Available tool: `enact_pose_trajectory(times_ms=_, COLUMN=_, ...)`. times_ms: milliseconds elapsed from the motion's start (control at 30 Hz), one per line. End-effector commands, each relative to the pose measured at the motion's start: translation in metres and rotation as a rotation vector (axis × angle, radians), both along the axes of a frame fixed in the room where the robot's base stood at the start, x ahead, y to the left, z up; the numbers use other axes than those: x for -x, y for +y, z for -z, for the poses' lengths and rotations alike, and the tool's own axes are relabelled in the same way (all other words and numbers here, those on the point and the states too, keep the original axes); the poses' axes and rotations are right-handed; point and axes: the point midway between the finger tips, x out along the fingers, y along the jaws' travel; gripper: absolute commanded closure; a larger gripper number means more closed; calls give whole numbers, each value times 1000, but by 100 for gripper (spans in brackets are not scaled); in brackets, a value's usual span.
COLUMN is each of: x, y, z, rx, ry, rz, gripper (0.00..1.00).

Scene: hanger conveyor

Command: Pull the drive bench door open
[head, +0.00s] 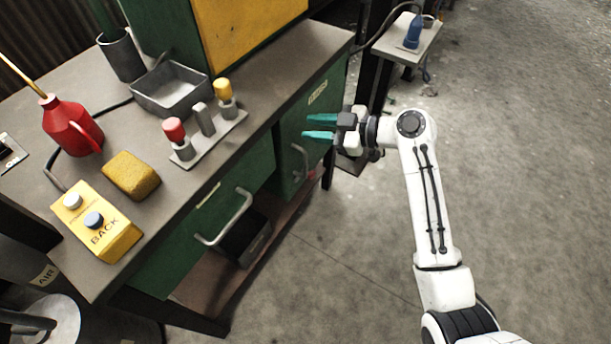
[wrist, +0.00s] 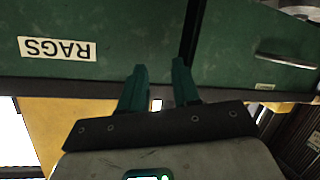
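The drive bench (head: 262,108) has a green front. Its door (head: 288,138) is the green panel at the right end, with a pale label near its top edge. It looks shut. A curved grey handle (head: 303,160) stands out from its lower part. My gripper (head: 306,127) is in front of the door, above the handle in the picture, and is not on it. Its teal fingers are apart with nothing between them. In the wrist view my gripper (wrist: 159,75) points at the green front, where the upside-down label "RAGS" (wrist: 57,48) shows; the door handle is not visible there.
A green drawer (head: 190,235) with a bar handle (head: 225,218) is left of the door; a dark box (head: 245,240) sits on the shelf below. The benchtop holds a yellow button box (head: 97,222), a red can (head: 72,125) and a tray (head: 170,88). Floor (head: 520,170) on the right is clear.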

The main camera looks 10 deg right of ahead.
Motion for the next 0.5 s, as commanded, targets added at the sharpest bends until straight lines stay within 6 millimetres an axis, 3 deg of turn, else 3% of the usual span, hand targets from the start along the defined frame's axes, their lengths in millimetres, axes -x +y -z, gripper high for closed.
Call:
enact_pose_trajectory(times_ms=33, x=11, y=7, z=39, rx=-88, ry=3, rz=51, gripper=68)
enact_pose_trajectory(times_ms=200, x=40, y=-3, z=97, rx=-310, ry=10, rz=243, gripper=68)
enact_pose_trajectory(times_ms=333, x=59, y=-22, z=126, rx=-399, ry=16, rz=354, gripper=68)
enact_pose_trajectory(times_ms=500, x=69, y=-35, z=138, rx=-443, ry=18, rz=419, gripper=68)
